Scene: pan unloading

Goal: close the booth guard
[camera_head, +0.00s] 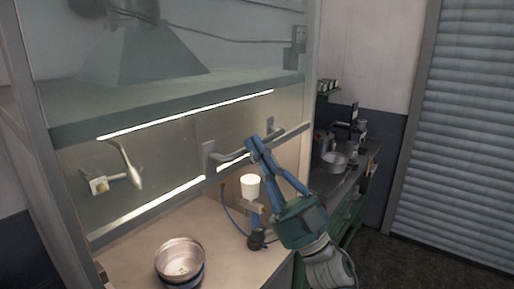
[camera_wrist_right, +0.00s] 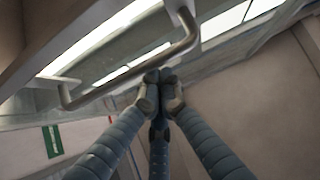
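The booth guard (camera_head: 170,150) is a clear panel at the front of the booth in the head view. Its lower edge hangs above the counter, with an open gap beneath. A grey bar handle (camera_head: 237,156) is fixed near that edge; it also crosses the upper left of the right wrist view (camera_wrist_right: 135,70). My right gripper (camera_head: 259,142) reaches up to the handle's right end. In the wrist view its fingertips (camera_wrist_right: 160,82) are drawn together just beside the bar, with nothing visible between them. Whether they touch the bar is unclear. My left gripper is not in view.
A metal pan (camera_head: 180,262) sits on the booth counter (camera_head: 215,225) below the guard. A white cup-like object (camera_head: 250,187) stands behind my right gripper. A side bench with a metal bowl (camera_head: 334,161) stands to the right. Floor before the shutter (camera_head: 460,130) is clear.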

